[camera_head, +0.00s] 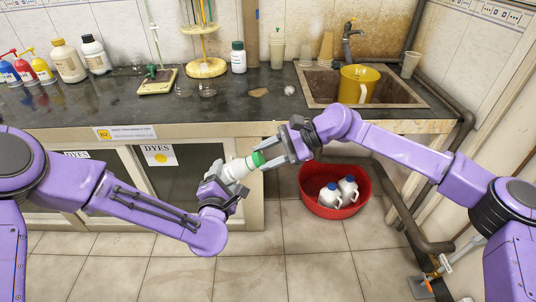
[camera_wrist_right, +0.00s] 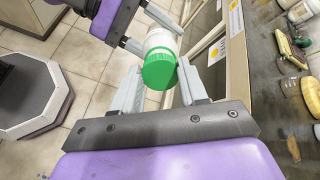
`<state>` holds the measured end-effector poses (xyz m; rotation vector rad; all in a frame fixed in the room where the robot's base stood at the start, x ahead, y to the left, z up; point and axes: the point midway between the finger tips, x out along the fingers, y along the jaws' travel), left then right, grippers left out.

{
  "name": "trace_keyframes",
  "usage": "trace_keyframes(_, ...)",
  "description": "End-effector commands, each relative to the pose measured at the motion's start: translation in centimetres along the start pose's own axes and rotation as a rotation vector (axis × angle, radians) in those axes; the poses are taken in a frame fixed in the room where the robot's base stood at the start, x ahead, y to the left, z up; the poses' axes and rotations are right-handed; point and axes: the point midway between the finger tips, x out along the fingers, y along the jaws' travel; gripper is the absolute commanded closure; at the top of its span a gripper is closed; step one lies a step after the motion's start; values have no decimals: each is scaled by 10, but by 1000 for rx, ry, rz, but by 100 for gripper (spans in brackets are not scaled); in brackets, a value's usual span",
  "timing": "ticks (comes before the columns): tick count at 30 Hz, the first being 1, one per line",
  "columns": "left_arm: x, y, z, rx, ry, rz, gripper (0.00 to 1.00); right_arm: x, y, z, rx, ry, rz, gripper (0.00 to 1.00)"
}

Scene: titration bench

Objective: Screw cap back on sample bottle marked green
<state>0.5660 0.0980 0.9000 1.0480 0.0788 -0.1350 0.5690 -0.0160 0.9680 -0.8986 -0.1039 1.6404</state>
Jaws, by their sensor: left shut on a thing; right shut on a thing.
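The white sample bottle (camera_head: 237,170) is held in the air in front of the bench, tilted nearly on its side. My left gripper (camera_head: 229,174) is shut around its body. The green cap (camera_head: 258,159) is at the bottle's mouth end, in line with it. My right gripper (camera_head: 268,155) is shut on the cap. In the right wrist view the cap (camera_wrist_right: 159,72) sits between my right fingers, with the white bottle (camera_wrist_right: 163,41) right behind it. I cannot tell how far the cap is threaded on; the neck is hidden.
The dark bench top (camera_head: 225,105) lies behind, with a white bottle with dark green cap (camera_head: 238,57), a yellow stand (camera_head: 205,68) and dye bottles (camera_head: 42,68). A sink holds a yellow jug (camera_head: 358,84). A red basin (camera_head: 312,203) with two jugs stands on the floor.

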Motion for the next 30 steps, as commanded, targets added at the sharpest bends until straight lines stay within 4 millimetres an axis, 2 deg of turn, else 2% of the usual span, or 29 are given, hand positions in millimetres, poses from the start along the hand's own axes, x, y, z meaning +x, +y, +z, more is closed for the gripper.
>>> trace_keyframes(30, 0, 0, 0, 0, 0, 0, 83, 6, 0, 0, 1, -1, 0, 93)
